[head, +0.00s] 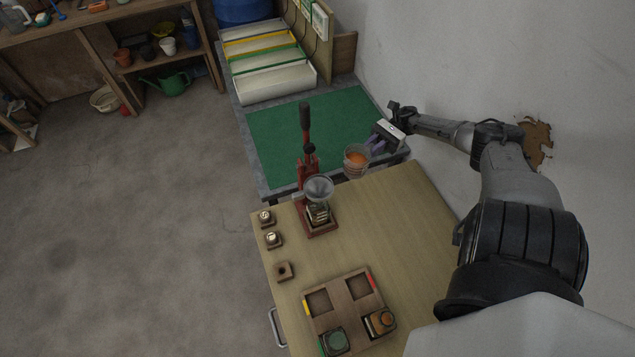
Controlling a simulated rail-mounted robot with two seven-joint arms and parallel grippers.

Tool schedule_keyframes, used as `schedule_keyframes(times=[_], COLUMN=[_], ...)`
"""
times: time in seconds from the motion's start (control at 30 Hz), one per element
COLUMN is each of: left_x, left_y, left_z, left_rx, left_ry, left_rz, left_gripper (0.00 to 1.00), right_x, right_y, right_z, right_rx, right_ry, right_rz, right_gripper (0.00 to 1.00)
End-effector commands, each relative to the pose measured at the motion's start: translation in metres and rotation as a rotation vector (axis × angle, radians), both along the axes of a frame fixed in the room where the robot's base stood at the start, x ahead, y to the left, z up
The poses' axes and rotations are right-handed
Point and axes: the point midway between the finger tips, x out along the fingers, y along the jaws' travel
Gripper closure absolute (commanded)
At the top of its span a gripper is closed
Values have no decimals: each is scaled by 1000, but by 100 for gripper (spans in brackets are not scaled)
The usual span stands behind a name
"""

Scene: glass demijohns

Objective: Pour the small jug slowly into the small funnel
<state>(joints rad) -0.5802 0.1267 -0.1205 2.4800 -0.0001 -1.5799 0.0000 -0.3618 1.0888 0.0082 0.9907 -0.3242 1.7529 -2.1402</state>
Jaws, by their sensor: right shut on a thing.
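My right gripper (382,139) is shut on the small jug (356,161), a clear vessel with orange-red liquid in it. It holds the jug over the near right edge of the green mat, to the right of the funnel. The jug looks close to upright. The small funnel (319,187) is grey and sits on top of a glass demijohn (318,212), whose body is partly hidden beneath it. The demijohn stands on the base of a red lever stand (308,165). The funnel and jug are apart. My left gripper is not in view.
A wooden tray (337,300) with square compartments holds two vessels in its near compartments. Small wooden blocks (283,271) line the table's left edge. A green mat (268,140) and long white bins (272,84) lie behind. The table's right middle is clear.

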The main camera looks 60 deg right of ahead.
Motion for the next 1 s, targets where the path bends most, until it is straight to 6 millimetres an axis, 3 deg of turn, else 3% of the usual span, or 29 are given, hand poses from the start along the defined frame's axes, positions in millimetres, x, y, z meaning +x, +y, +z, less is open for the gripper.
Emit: schedule_keyframes(times=[0.17,0.37,1.0], left_x=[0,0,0], left_y=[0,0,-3], left_z=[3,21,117], left_rx=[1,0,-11], left_ry=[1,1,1], left_rz=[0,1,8], left_gripper=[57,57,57], right_x=[0,2,12], right_y=[0,3,30], right_z=[3,14,53], right_rx=[-1,-42,-326], right_ry=[-1,18,135], right_rz=[1,2,4], right_gripper=[100,100,100])
